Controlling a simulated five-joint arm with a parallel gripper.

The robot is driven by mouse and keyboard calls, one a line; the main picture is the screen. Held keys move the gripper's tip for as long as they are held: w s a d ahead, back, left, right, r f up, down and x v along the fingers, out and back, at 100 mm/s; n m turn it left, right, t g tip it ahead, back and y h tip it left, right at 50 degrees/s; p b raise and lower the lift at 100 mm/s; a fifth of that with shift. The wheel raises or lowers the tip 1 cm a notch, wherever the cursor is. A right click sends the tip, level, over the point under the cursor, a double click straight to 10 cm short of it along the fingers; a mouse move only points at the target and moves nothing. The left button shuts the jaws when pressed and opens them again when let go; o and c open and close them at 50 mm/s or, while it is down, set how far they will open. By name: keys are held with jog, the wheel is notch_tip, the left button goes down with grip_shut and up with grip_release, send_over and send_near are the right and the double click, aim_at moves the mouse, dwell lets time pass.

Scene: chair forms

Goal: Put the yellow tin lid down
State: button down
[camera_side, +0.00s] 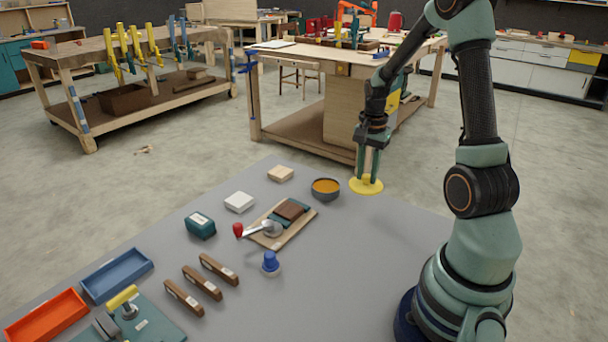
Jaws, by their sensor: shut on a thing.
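The yellow tin lid (372,187) is a flat round disc near the far right edge of the grey table (350,270). My gripper (368,172) points down at it from above and is shut on it, the green fingers meeting the lid's upper side. I cannot tell whether the lid touches the table or hangs just above it. The fingertips are partly hidden against the lid.
A dark bowl with orange contents (325,188) stands just left of the lid. A wooden board with a clamp (283,222), a white box (239,202) and a wooden block (280,174) lie further left. The table's right middle is clear.

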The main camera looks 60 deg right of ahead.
aim_at(366, 184)
jog(key=shift+f, duration=3.3)
jog(key=c, duration=0.6)
grip_release()
jog(key=shift+f, duration=0.1)
notch_tip(366, 184, up, 12)
jog(key=shift+r, duration=0.1)
jog(key=a+r+n+t, duration=0.2)
jog(key=a+r+n, duration=0.3)
jog(key=a+n, duration=0.4)
jog(key=a+r+n+t, duration=0.3)
jog(key=a+n, duration=0.6)
jog(key=a, duration=0.7)
notch_tip(366, 184, up, 3)
jog(key=shift+s+a+f+t, duration=0.1)
jog(key=shift+s+a+t, duration=0.15)
jog(key=shift+a+t, duration=0.05)
